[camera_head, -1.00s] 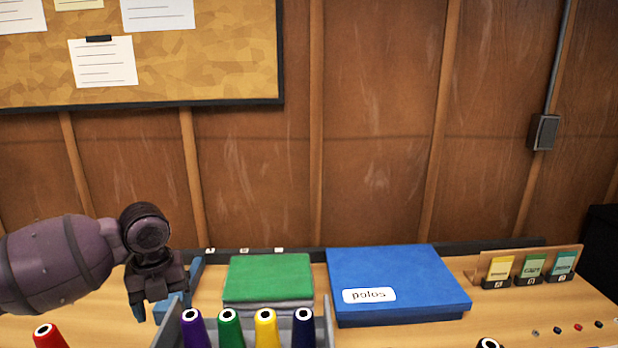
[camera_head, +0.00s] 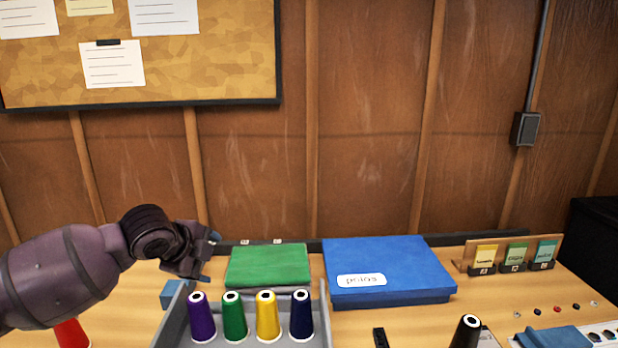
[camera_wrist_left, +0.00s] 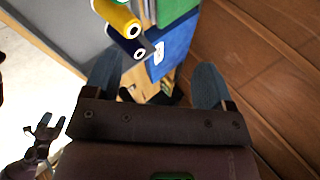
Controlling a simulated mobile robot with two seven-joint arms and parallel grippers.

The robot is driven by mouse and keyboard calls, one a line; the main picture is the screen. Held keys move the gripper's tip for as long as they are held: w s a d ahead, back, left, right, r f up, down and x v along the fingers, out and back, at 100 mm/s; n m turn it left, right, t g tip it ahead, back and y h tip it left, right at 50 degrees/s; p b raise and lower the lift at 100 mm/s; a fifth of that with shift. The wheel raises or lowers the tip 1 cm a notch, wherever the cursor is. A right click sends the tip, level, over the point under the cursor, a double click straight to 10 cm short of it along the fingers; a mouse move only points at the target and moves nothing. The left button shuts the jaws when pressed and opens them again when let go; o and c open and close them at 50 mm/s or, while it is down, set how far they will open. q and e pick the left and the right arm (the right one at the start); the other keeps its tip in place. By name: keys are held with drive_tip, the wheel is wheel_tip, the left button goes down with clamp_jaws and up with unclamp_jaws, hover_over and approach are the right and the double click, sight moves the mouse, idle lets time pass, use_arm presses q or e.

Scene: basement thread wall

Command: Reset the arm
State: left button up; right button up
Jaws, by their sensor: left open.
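My left arm comes in from the left in the head view. Its left gripper (camera_head: 211,258) points right, with its fingers apart and nothing between them. It is above the left end of a grey thread tray (camera_head: 170,318), near a folded green cloth (camera_head: 268,266). In the left wrist view its two blue fingers (camera_wrist_left: 154,82) are spread wide. My right gripper (camera_wrist_left: 49,125) shows small at the left of that view, its blue tips apart and empty; the head view does not show it.
The tray holds purple (camera_head: 201,318), green (camera_head: 234,318), yellow (camera_head: 267,317) and navy (camera_head: 301,316) thread cones. A red cone (camera_head: 71,334) stands left. A blue box (camera_head: 390,268) lies right of the cloth; a dark cone (camera_head: 466,333) is front right. The wall (camera_head: 370,130) rises behind.

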use_arm(q)
drive_tip(key=s+d+f+n+t+h, duration=0.3)
drive_tip(key=s+f+n+t, duration=0.3)
drive_tip(key=f+n, duration=0.45)
drive_tip(key=s+a+f+n+g+y, duration=0.1)
drive_tip(key=s+a+f+n+y, duration=0.2)
drive_tip(key=s+f, duration=0.8)
drive_tip(key=s+a+f+n+g+y, duration=0.1)
drive_tip(key=s+a+f+n+y, duration=0.2)
drive_tip(key=s+a+f+n, duration=0.3)
drive_tip(key=s+f, duration=0.5)
drive_tip(key=s, duration=0.6)
drive_tip(key=shift+s+a+g+y, duration=0.25)
drive_tip(key=shift+a+g+y, duration=0.05)
drive_tip(key=shift+a+g, duration=0.1)
use_arm(e)
drive_tip(key=shift+s+f, duration=0.25)
drive_tip(key=shift+s, duration=0.2)
drive_tip(key=shift+w, duration=0.1)
